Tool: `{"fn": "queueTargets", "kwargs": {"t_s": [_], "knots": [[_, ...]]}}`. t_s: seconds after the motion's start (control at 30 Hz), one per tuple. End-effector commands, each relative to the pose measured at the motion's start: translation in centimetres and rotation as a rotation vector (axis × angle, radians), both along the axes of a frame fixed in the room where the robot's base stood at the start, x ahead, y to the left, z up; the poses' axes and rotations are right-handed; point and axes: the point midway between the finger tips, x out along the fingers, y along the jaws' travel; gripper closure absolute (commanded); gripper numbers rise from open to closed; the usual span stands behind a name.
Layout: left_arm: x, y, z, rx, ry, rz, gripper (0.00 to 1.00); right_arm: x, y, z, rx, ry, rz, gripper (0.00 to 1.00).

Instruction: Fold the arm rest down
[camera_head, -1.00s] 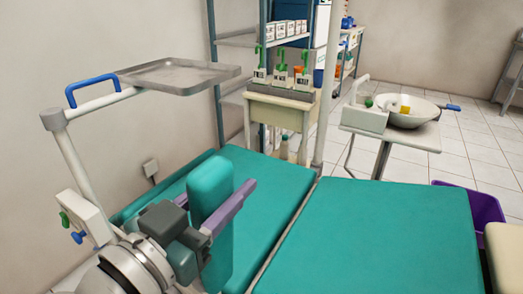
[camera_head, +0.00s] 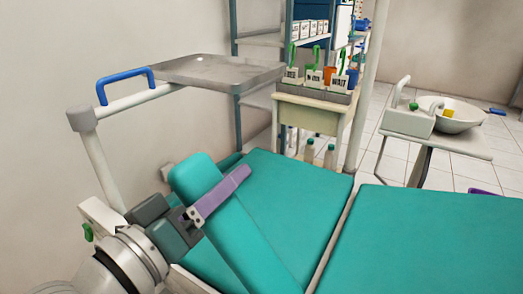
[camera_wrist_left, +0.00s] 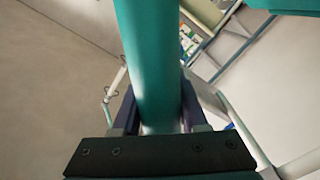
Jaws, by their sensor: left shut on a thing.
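The arm rest (camera_head: 238,235) is a long teal pad at the near left side of the teal dental chair (camera_head: 293,190). It leans at a slant, its rounded upper end up and left and its lower part near the chair cushion. Whether it touches the cushion is unclear. My left gripper (camera_head: 226,180) is shut across the upper part of the pad, with one purple finger on its near face; the other is hidden behind it. In the left wrist view the pad (camera_wrist_left: 148,60) runs between both fingers. My right gripper is not seen.
A grey metal tray (camera_head: 215,71) on a white post with a blue handle (camera_head: 124,80) stands above and behind the arm rest. A small cabinet (camera_head: 312,108) and a side table with a white basin (camera_head: 452,114) stand beyond the chair.

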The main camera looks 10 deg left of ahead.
Motion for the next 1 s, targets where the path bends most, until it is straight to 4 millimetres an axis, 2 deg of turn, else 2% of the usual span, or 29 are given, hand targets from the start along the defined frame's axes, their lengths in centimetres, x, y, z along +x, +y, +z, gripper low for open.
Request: {"fn": "queueTargets", "kwargs": {"t_s": [0.03,0.6,0.8,1.0], "knots": [[0.2,0.5,-1.1,-0.037,0.013,0.002,1.00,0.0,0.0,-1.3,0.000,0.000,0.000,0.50],[2.0,5.4,-8.7,-0.535,0.193,0.002,1.00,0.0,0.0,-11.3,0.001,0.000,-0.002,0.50],[2.3,6.2,-11.0,-0.676,0.245,0.002,1.00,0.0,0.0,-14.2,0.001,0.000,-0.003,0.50],[2.4,6.5,-12.5,-0.776,0.281,0.002,1.00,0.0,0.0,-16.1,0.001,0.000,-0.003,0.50]]}}
